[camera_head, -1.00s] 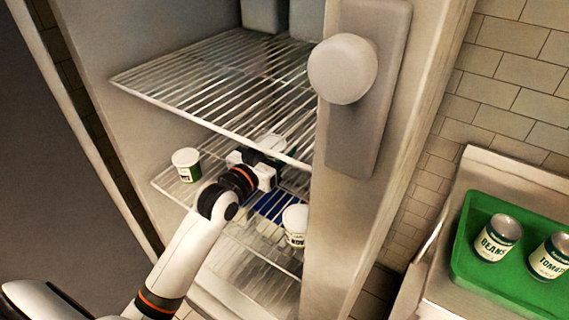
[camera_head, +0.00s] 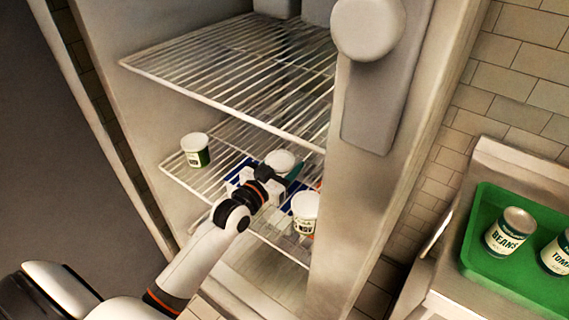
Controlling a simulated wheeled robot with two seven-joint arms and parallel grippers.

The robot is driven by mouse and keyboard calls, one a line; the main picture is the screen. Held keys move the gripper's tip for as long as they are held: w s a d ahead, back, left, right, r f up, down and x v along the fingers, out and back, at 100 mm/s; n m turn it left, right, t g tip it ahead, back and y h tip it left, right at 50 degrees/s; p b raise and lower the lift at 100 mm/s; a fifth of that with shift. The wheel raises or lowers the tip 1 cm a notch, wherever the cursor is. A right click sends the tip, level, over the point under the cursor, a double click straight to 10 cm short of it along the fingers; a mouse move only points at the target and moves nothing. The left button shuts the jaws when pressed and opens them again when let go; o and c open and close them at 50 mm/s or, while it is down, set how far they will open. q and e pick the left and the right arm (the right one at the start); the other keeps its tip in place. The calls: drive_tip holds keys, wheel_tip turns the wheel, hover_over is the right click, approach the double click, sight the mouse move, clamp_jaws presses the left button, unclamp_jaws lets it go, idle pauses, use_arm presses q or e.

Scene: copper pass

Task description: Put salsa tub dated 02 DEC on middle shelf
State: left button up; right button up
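The middle wire shelf (camera_head: 180,180) of the fridge holds several white-lidded tubs. A tub with a green label (camera_head: 195,151) stands upright at its left. A tub whose label seems to end in NOV (camera_head: 305,212) stands at the front right. Another tub (camera_head: 280,162) shows its pale lid just beyond my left gripper (camera_head: 274,178); its label is hidden, so I cannot read its date. My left gripper reaches in at the middle shelf, close to that tub. Its fingers are mostly hidden, so I cannot tell whether they grip it. My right gripper is out of view.
An upper wire shelf (camera_head: 230,70) hangs above the arm, with grey containers at its back. The fridge's right wall edge (camera_head: 395,190) is close to the tubs. A blue patch (camera_head: 240,170) lies on the middle shelf. A green tray (camera_head: 480,235) with cans stands at right.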

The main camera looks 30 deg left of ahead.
use_arm(q)
drive_tip(key=o, duration=0.4)
drive_tip(key=shift+o, duration=0.2)
drive_tip(key=shift+s+r, duration=0.15)
drive_tip(key=s, duration=0.3)
drive_tip(key=s+a, duration=0.1)
drive_tip(key=s, duration=0.6)
drive_tip(key=shift+s+a, duration=0.15)
drive_tip(key=shift+a, duration=0.1)
drive_tip(key=shift+s, duration=0.7)
